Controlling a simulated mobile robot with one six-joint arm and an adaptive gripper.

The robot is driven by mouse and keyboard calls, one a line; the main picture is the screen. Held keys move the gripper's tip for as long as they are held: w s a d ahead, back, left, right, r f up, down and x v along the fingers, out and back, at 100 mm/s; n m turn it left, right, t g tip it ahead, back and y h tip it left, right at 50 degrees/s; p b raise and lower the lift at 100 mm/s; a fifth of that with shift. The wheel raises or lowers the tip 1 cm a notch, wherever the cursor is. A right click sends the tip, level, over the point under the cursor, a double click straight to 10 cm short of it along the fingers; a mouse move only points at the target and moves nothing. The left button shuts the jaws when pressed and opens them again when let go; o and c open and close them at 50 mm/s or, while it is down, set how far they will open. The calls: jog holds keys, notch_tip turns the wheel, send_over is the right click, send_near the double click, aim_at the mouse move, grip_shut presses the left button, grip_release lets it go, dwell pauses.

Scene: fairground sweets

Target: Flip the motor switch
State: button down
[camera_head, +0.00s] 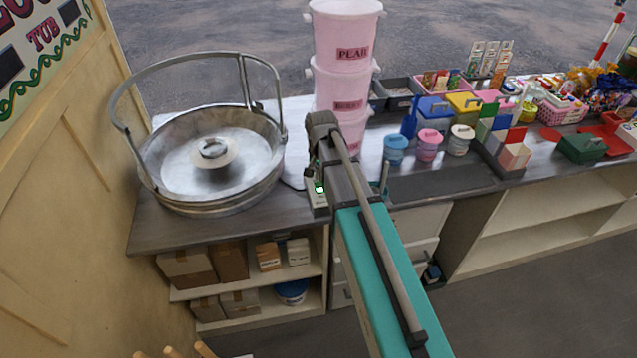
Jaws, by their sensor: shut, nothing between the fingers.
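A round steel candyfloss machine (172,192) stands at the left end of the counter, with a spinner head (213,150) in its bowl and a tall metal hoop above. Just right of it, a small pale box (319,199) with a lit green patch sits near the counter's front edge, partly covered by my arm. It may be the motor's control box; I cannot make out a switch lever or its position. My arm reaches up from the lower right over the counter front, its grey far joint above this box. My gripper is hidden behind the arm.
Stacked pink tubs (345,50) stand behind my arm's end. Coloured jars (429,146), boxes and sweets crowd the counter to the right. A dark mat (440,184) lies clear near the front edge. Shelves with cartons (230,262) are below the counter.

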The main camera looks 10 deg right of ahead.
jog(key=shift+r+p, duration=1.1)
jog(key=shift+r, duration=0.25)
jog(key=s+n, duration=0.6)
jog(key=s, duration=1)
